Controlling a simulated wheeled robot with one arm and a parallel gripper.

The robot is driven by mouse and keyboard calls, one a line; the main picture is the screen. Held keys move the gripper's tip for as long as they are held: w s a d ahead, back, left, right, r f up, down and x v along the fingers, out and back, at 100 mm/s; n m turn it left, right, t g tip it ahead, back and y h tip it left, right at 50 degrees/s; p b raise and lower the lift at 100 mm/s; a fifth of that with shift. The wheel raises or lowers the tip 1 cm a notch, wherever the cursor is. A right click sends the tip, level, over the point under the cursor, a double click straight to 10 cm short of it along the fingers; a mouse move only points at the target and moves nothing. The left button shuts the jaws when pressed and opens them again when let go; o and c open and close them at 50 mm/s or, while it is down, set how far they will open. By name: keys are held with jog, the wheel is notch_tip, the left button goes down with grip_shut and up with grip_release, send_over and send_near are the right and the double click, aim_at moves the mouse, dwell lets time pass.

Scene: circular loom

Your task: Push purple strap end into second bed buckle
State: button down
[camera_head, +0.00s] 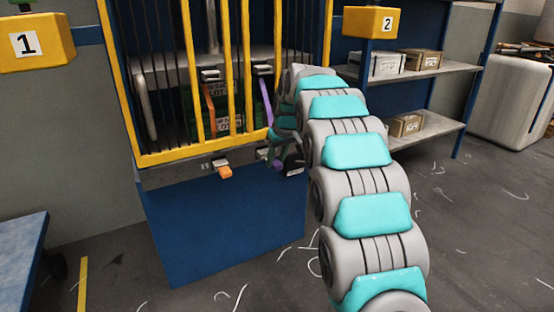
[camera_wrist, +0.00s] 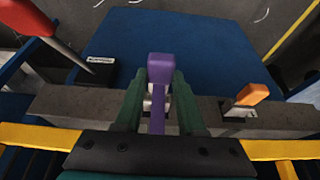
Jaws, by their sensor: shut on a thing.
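The purple strap end (camera_wrist: 161,66) is a small purple block between the two green fingers of my gripper (camera_wrist: 159,90). My gripper is shut on it, and the purple strap (camera_wrist: 158,118) runs back from it toward the wrist. In the head view the purple strap (camera_head: 266,98) hangs behind the yellow bars, and the purple strap end (camera_head: 277,165) shows at the grey bed's edge, beside my gripper (camera_head: 280,155). A bit of silvery metal, perhaps the second buckle (camera_wrist: 148,104), shows between the fingers; it is mostly hidden. I cannot tell whether the end is inside it.
An orange strap end (camera_head: 224,172) sits at the other bed buckle (camera_head: 220,162). It also shows in the wrist view (camera_wrist: 252,94). A black labelled box (camera_wrist: 92,68) and a red-handled tool (camera_wrist: 45,22) are at left there. Yellow bars (camera_head: 190,75) stand close above the bed.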

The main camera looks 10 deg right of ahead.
aim_at(275, 161)
jog(key=shift+w+a+p, duration=0.2)
jog(key=shift+w+p, duration=0.15)
jog(key=shift+w, duration=0.25)
jog(key=shift+w+a+p, duration=0.15)
jog(key=shift+w+p, duration=0.2)
jog(key=shift+w, duration=0.25)
jog(key=shift+w+a+r+p, duration=0.1)
jog(key=shift+w+a+p, duration=0.1)
jog(key=shift+w+p, duration=0.35)
jog(key=shift+c, duration=2.1)
grip_release()
jog(key=shift+w, duration=0.1)
jog(key=shift+v, duration=3.85)
